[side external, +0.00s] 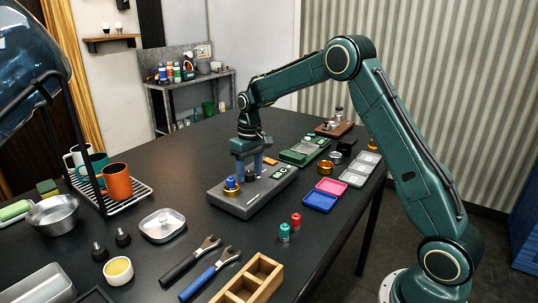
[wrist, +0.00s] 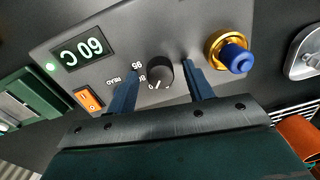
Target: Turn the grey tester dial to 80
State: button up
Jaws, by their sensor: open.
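The grey tester (side external: 240,205) lies on the dark table under my gripper (side external: 252,165). In the wrist view its panel (wrist: 130,35) carries the dark round dial (wrist: 160,74), with small printed marks at its left, some hard to read. My gripper (wrist: 161,72) is open, with one blue finger on each side of the dial; I cannot tell whether either touches it. The lit display (wrist: 82,52) seems to read 60 with a C. The dial's pale pointer mark shows near its lower edge, close to the 0.
On the panel, an orange switch (wrist: 90,99) and a gold fitting with a blue plug (wrist: 238,60) flank the dial.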

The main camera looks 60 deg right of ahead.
jog(key=c, duration=1)
jog(key=shift+m, duration=0.3)
jog(key=m, duration=0.3)
jog(key=shift+m, duration=2.1)
jog(key=o, duration=1)
